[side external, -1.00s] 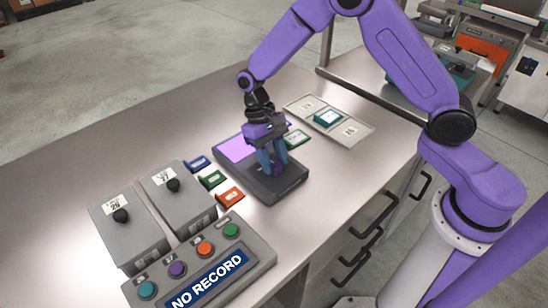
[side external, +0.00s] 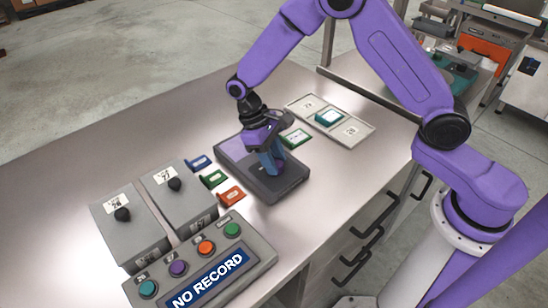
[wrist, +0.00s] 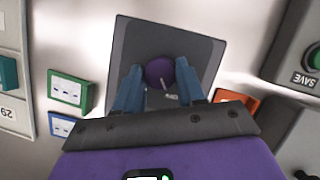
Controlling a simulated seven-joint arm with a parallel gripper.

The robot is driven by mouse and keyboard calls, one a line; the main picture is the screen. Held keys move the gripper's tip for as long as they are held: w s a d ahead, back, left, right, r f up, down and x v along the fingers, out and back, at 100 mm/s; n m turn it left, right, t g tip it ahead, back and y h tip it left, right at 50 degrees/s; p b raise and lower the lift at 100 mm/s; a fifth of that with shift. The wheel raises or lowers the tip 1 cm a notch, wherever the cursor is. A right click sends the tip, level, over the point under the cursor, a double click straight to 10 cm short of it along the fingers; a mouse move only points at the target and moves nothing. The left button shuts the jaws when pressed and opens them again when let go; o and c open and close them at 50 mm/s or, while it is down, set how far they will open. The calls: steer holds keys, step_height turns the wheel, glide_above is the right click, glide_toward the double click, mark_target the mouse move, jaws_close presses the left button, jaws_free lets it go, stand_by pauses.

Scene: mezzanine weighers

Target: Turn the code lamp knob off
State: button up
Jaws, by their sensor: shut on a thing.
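The code lamp is a dark grey, flat box (side external: 290,183) on the bench, with a panel (side external: 231,149) at its far left end that looks dull grey-violet and unlit. In the wrist view its round purple knob (wrist: 160,69) has a pale pointer mark and sits on the dark lamp face (wrist: 150,35). My gripper (side external: 272,166) is lowered over the lamp, its blue fingers shut on the knob from both sides. The fingers hide the knob in the side view.
Two grey knob boxes (side external: 134,233) and a button console reading NO RECORD (side external: 262,249) stand nearer. A tray (side external: 352,131) and a green-framed card (side external: 295,138) lie behind. The left bench is clear.

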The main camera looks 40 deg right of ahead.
steer(key=o, duration=1)
steer(key=shift+o, duration=0.2)
steer(key=v, duration=1.7)
steer(key=shift+w+r, duration=0.15)
